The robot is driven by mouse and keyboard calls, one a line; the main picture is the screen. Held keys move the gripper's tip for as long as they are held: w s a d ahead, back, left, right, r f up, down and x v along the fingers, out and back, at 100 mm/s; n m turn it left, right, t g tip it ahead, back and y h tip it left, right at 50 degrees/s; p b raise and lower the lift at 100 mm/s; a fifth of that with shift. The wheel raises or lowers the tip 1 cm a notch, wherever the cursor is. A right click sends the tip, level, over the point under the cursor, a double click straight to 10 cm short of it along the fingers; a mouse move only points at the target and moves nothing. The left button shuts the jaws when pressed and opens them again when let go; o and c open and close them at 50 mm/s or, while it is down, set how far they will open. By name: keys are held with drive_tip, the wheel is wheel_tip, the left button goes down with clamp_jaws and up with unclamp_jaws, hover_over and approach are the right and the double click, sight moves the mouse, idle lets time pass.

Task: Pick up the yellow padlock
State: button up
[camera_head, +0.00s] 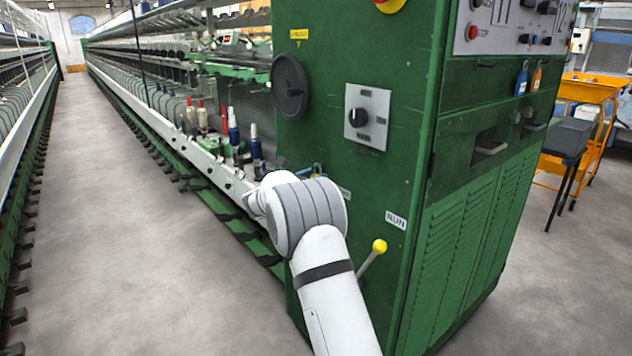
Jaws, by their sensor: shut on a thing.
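My white and grey arm reaches up from the bottom middle toward the green machine cabinet. My gripper is hidden behind the arm's wrist. No whole padlock can be made out.
The green cabinet (390,200) stands close in front, with a black handwheel (290,85), a rotary switch (359,117) and a yellow-knobbed lever (378,247) beside my arm. Bobbins (233,130) stand on the frame's rail. An orange cart (590,90) is at right. The left aisle floor is clear.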

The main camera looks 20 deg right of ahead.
drive_tip(key=shift+a+r, duration=0.15)
drive_tip(key=shift+r, duration=0.7)
drive_tip(key=v, duration=1.7)
drive_tip(key=shift+s+a+p, duration=0.25)
drive_tip(key=shift+s+p, duration=0.05)
drive_tip(key=shift+p, duration=0.1)
drive_tip(key=shift+f, duration=0.15)
drive_tip(key=s+a+r+p, duration=0.1)
drive_tip(key=s+a+p, duration=0.1)
drive_tip(key=a, duration=0.5)
drive_tip(key=shift+s+r+p, duration=0.3)
drive_tip(key=shift+p, duration=0.3)
